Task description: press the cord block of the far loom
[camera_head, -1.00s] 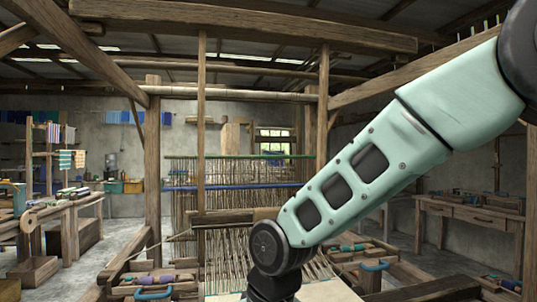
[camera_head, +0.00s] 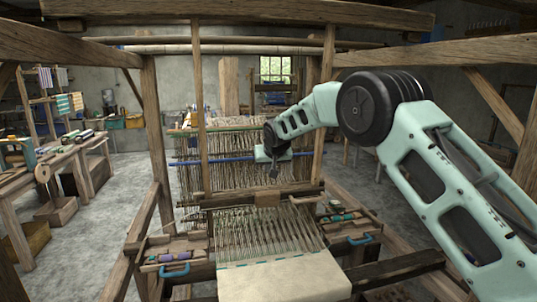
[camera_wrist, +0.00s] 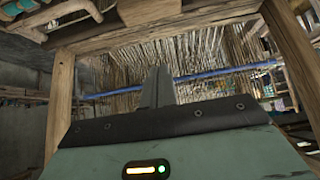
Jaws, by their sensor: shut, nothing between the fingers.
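My gripper (camera_head: 274,171) is over the near loom, in front of the hanging threads and the blue bar, pointing down. In the wrist view its fingers (camera_wrist: 157,86) are together and empty. A dark wooden frame (camera_head: 275,87), possibly the far loom, stands by the window at the back, well behind my gripper. I cannot make out a cord block on it for certain. A small brown wooden block (camera_head: 267,199) sits on the near loom's crossbar, just below my gripper. In the wrist view a wooden block (camera_wrist: 150,10) shows at the top edge.
The near loom's posts (camera_head: 157,130) and top beam (camera_head: 240,12) surround my arm. Pale cloth (camera_head: 285,278) lies at its front. Trays with blue handles flank it. A workbench (camera_head: 70,155) stands at the left; open floor lies beside it.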

